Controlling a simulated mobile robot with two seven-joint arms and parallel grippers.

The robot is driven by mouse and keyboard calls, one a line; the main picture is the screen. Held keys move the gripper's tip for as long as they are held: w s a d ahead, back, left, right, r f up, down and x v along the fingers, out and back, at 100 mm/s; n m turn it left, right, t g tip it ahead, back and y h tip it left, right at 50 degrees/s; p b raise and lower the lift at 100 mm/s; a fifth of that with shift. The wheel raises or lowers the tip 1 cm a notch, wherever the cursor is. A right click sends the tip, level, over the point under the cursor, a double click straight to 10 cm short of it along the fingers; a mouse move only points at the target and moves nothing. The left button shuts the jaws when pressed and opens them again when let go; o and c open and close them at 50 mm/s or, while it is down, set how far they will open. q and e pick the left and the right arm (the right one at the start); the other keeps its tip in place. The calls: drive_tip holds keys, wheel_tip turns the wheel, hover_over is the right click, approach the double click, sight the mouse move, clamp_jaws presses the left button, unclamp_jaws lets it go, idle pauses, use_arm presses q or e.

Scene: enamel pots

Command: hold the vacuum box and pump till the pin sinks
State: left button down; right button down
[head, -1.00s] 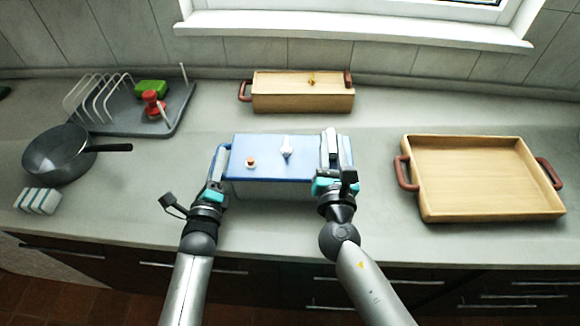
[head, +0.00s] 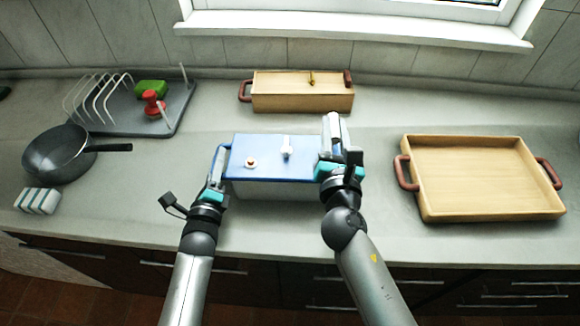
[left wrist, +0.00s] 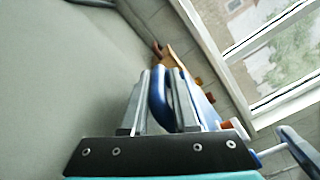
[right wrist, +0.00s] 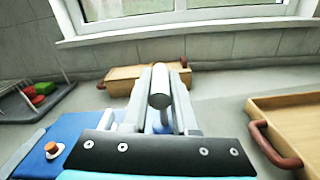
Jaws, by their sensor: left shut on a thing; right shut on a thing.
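The vacuum box (head: 270,172) has a blue lid and stands on the counter. Its orange-red pin (head: 251,162) stands up from the lid at the left, and it also shows in the right wrist view (right wrist: 52,148). A white valve-like part (head: 287,147) is mid-lid. My left gripper (head: 216,178) is shut on the blue side handle (left wrist: 160,98) at the box's left end. My right gripper (head: 335,155) is shut on the light grey pump handle (right wrist: 160,92) at the box's right end. The pump's lower part is hidden behind the gripper.
A lidded wooden box (head: 303,97) stands behind. A wooden tray (head: 485,180) with red-brown handles lies at right. A dark pan (head: 58,155), a rack (head: 125,110) with red and green items, and a striped block (head: 38,200) are at left.

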drive_tip(key=shift+d+r, duration=0.15)
drive_tip(key=shift+f, duration=2.55)
unclamp_jaws()
drive_tip(key=shift+r, duration=0.1)
drive_tip(key=shift+s, duration=0.1)
drive_tip(key=s, duration=0.6)
drive_tip(key=shift+s+a, duration=0.25)
drive_tip(key=shift+s, duration=0.15)
drive_tip(key=s, duration=0.7)
drive_tip(key=shift+s, duration=0.3)
